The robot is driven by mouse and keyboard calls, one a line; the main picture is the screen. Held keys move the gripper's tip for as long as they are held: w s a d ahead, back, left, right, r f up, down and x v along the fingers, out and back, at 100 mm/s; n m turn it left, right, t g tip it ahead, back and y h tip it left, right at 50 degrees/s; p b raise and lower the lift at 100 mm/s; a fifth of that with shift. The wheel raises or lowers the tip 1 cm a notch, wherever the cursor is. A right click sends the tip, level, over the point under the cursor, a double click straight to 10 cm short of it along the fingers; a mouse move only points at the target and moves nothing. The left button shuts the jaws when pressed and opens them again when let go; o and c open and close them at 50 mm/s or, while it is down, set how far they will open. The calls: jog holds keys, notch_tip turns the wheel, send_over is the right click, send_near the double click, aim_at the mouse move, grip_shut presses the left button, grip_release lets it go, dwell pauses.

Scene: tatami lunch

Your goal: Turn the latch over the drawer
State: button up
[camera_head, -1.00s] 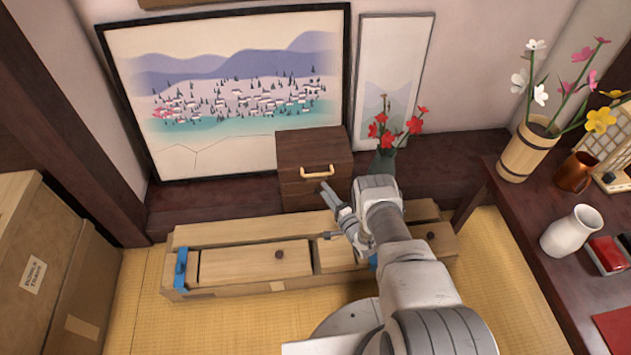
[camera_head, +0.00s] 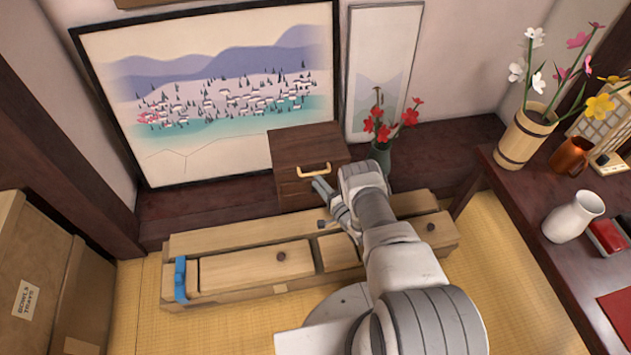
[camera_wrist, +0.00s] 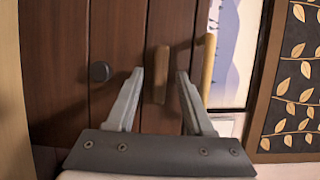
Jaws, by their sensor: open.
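The small dark wooden cabinet (camera_head: 300,150) stands on the dark ledge, with a pale handle (camera_head: 313,170) high on its front. In the wrist view the cabinet front lies sideways. There a narrow wooden latch (camera_wrist: 161,76) lies between the pale handle (camera_wrist: 208,68) and a round dark knob (camera_wrist: 99,71). My gripper (camera_head: 319,203) is at the cabinet's front, below the handle. In the wrist view the open fingers (camera_wrist: 160,72) are on either side of the latch; I cannot tell whether they touch it. My gripper and arm hide the cabinet's lower front in the head view.
A long pale wooden chest (camera_head: 240,270) with a blue clip (camera_head: 181,279) lies in front of the ledge. A green vase (camera_head: 381,158) with red flowers stands right of the cabinet. A dark table (camera_head: 520,215) is at right, cardboard boxes (camera_head: 35,265) at left.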

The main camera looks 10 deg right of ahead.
grip_shut()
dwell(0.3)
jog(key=shift+r+n, duration=0.1)
jog(key=shift+n, duration=0.3)
jog(key=shift+a+r+n+g+h+p, duration=0.15)
jog(key=shift+n+g+h+p, duration=0.35)
jog(key=shift+n+h, duration=1.15)
jog(key=shift+a+r+n+g+h+p, duration=0.15)
jog(key=shift+n+g+h+p, duration=0.45)
jog(key=shift+n, duration=2)
jog(key=shift+a+r+n+g+h+p, duration=0.15)
jog(key=shift+n+g+h+p, duration=0.25)
jog(key=shift+n+h, duration=1.3)
jog(key=shift+n+y, duration=0.45)
jog(key=shift+n, duration=0.1)
